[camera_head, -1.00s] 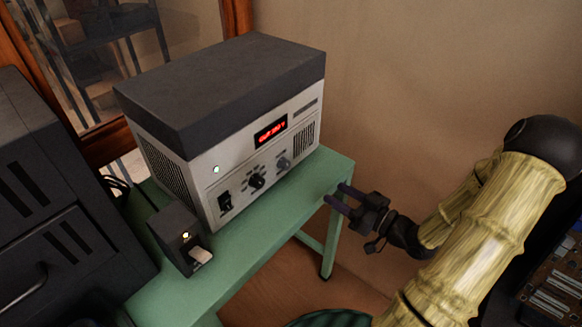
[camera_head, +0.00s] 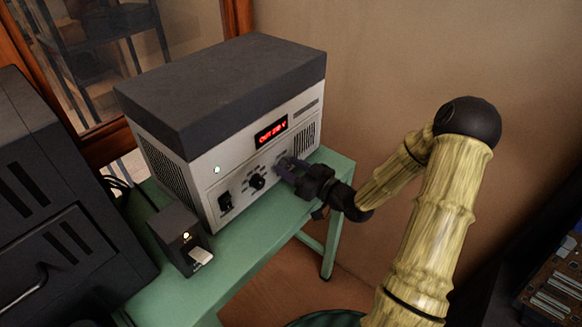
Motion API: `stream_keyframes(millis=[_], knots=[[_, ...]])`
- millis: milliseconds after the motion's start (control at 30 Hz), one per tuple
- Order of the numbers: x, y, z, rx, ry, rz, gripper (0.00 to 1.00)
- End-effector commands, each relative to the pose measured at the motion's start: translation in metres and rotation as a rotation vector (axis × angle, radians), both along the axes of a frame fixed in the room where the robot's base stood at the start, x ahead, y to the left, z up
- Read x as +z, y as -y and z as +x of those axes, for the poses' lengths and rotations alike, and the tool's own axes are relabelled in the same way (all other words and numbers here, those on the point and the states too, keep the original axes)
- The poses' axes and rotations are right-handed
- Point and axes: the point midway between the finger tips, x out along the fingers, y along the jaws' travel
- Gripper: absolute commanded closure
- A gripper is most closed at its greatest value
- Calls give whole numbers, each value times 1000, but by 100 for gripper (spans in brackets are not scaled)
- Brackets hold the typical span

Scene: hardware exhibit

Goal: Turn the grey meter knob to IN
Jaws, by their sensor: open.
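The white and dark grey metal unit (camera_head: 232,178) stands on a green table, its front panel facing me. A red display (camera_head: 271,132) is lit on the panel and its text is too small to read surely. The grey meter knob, at the right of the panel's lower row, is largely hidden behind my gripper's fingers. My gripper (camera_head: 287,169) is open, with its fingertips at the panel around or beside that knob; I cannot tell whether they touch it. A black knob (camera_head: 257,181) with marks around it sits left of the fingers, and a black switch (camera_head: 225,201) is farther left.
A small dark box (camera_head: 176,238) with a light and a pale lever stands on the table, front left. A large dark cabinet (camera_head: 60,200) fills the left. A wall rises behind the unit at right.

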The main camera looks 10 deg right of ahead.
Motion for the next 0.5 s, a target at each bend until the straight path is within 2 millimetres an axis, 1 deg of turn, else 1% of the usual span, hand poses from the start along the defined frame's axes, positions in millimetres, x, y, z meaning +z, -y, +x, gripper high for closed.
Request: stream_keyframes(millis=[300,367,500], knots=[[0,-2,3,-1,0,0,52],[0,-2,3,-1,0,0,64],[0,-2,2,-1,0,0,91]])
